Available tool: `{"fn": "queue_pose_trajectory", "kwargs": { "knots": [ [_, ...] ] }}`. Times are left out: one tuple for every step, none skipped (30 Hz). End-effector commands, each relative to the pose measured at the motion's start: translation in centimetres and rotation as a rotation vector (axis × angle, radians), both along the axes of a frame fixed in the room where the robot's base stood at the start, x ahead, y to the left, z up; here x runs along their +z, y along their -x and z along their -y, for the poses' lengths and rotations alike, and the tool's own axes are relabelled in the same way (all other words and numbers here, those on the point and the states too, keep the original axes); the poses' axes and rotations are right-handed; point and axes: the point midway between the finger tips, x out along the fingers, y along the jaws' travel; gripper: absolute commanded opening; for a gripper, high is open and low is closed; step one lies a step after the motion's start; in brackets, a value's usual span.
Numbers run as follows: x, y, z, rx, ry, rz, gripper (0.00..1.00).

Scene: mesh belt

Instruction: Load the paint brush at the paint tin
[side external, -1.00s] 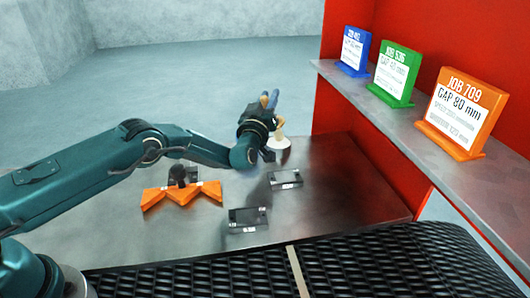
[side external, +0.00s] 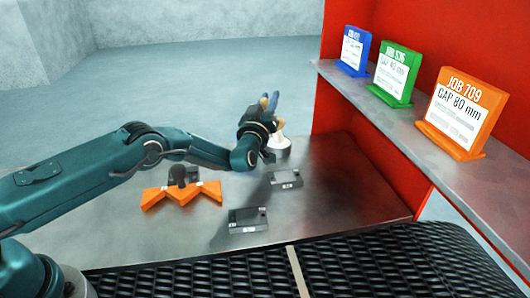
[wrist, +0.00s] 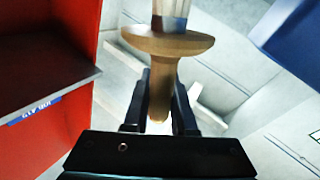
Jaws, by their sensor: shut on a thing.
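My gripper (wrist: 160,112) is shut on the wooden handle of the paint brush (wrist: 166,44) in the wrist view. The brush has a round wooden collar above the fingers and a band at the top edge; its far end is cut off. In the side external view my gripper (side external: 268,118) is small and tilted at the far side of the metal table. A pale part of the brush (side external: 279,129) shows just above the white round paint tin (side external: 280,150). I cannot tell whether the brush touches the tin.
An orange notched stand (side external: 182,195) and two dark blocks (side external: 248,220) (side external: 285,179) sit on the table. A black mesh belt (side external: 390,265) runs along the front. A shelf at the right holds blue (side external: 354,52), green (side external: 394,73) and orange (side external: 463,112) job cards against red panels.

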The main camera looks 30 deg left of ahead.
Motion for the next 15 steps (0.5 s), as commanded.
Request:
{"fn": "queue_pose_trajectory", "kwargs": {
  "knots": [
    [-0.05,0.0,0.0,0.0,0.0,0.0,0.0],
    [-0.1,0.0,0.0,0.0,0.0,0.0,0.0],
    [-0.15,0.0,0.0,0.0,0.0,0.0,0.0],
    [-0.18,0.0,0.01,0.0,0.0,0.0,0.0],
    [-0.22,0.0,0.0,0.0,0.0,0.0,0.0],
    [-0.27,0.0,0.0,0.0,0.0,0.0,0.0],
    [-0.32,0.0,0.0,0.0,0.0,0.0,0.0],
    [-0.36,0.0,0.0,0.0,0.0,0.0,0.0],
    [-0.4,0.0,0.0,0.0,0.0,0.0,0.0],
    [-0.44,0.0,0.0,0.0,0.0,0.0,0.0],
    [-0.47,0.0,-0.01,0.0,0.0,0.0,0.0],
    [-0.51,0.0,0.0,0.0,0.0,0.0,0.0],
    [-0.54,0.0,-0.01,0.0,0.0,0.0,0.0],
    [-0.58,0.0,0.0,0.0,0.0,0.0,0.0],
    [-0.63,0.0,0.0,0.0,0.0,0.0,0.0]
  ]
}}
